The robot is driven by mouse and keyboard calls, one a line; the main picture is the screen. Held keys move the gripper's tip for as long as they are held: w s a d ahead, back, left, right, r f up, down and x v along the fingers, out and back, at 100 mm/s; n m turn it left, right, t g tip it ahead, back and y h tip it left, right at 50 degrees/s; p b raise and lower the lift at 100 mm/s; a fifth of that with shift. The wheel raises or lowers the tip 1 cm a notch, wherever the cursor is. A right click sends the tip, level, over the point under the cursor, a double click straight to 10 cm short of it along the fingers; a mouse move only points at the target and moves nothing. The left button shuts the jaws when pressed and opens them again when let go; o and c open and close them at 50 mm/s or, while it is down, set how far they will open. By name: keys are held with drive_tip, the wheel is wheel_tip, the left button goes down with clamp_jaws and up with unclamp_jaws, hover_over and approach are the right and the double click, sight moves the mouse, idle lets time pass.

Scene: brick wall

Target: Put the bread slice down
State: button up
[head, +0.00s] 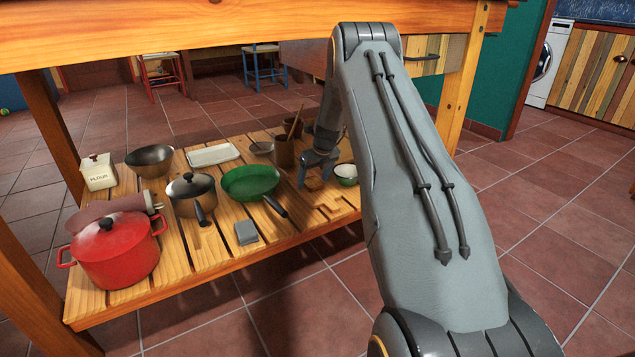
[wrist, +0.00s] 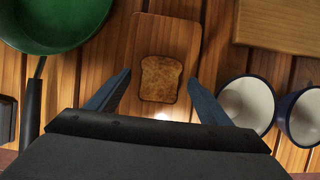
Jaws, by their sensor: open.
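The bread slice (wrist: 160,79) lies flat on a small wooden board (wrist: 165,32) in the wrist view, brown and toasted-looking. In the head view the bread slice (head: 314,184) is a small brown patch on the lower shelf, partly covered by my gripper. My gripper (wrist: 160,92) is open, with one finger on each side of the slice and a gap between each finger and the bread. In the head view my gripper (head: 310,180) points down at the shelf's right part.
A green pan (head: 250,181) is left of my gripper and a green-and-white bowl (head: 346,174) is right of it. Two white-lined round vessels (wrist: 247,103) sit close to the right finger. The shelf (head: 258,258) lies under a wooden tabletop (head: 200,30).

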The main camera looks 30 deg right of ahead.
sight(317, 187)
drive_tip(key=s+r+p, duration=0.2)
drive_tip(key=r+p, duration=0.1)
drive_tip(key=shift+s+r, duration=0.2)
drive_tip(key=shift+s, duration=0.1)
drive_tip(key=s+p, duration=0.1)
drive_tip(key=s, duration=0.2)
drive_tip(key=s+p, duration=0.1)
drive_tip(key=s, duration=0.3)
drive_tip(key=s+p, duration=0.2)
drive_tip(key=s, duration=0.1)
drive_tip(key=shift+s+d+f, duration=0.2)
drive_tip(key=shift+s+f, duration=0.05)
drive_tip(key=shift+s, duration=0.05)
